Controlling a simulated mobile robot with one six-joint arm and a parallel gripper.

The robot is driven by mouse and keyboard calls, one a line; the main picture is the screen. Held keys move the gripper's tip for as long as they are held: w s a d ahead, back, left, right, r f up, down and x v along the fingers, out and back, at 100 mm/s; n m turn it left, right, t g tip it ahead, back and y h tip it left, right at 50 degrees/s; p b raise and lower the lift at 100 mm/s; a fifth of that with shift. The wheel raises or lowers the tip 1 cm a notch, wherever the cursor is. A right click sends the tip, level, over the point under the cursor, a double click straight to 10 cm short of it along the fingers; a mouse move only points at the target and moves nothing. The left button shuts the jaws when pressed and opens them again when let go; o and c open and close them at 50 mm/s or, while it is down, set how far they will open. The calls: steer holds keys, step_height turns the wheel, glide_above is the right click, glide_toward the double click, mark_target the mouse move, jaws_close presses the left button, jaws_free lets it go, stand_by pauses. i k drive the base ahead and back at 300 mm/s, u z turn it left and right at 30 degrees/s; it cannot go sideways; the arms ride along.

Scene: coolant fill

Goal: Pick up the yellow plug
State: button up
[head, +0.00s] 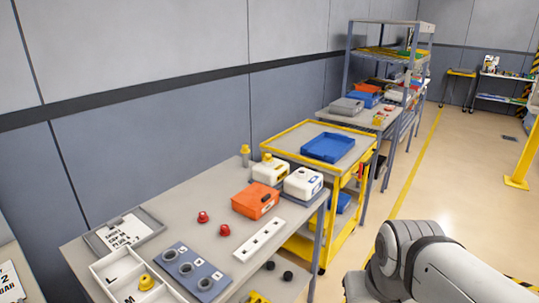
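A small yellow piece (146,282), which looks like the yellow plug, sits in the compartment marked M of a white divided tray (100,271) at the front left of the grey table (168,216). Another yellow piece (245,149) tops a short grey post at the table's back edge. A white container with a yellow cap (270,169) stands at the table's far end. My gripper is out of view; only a thick grey link of my arm shows at the lower right, apart from the table.
A grey panel with several round sockets (189,270) lies beside the tray. An orange box (255,200), a white strip (259,239), red knobs (203,216) and a sign holder (126,232) also occupy the table. A yellow cart (293,154) stands beyond; floor to the right is clear.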

mark_target(268, 157)
steer(key=u, duration=0.15)
steer(key=i, duration=0.5)
steer(key=u, duration=0.1)
steer(key=k, duration=0.7)
steer(key=u, duration=0.2)
steer(key=i, duration=0.7)
steer(key=z, duration=1.95)
steer(key=i, duration=0.85)
steer(key=u, duration=0.05)
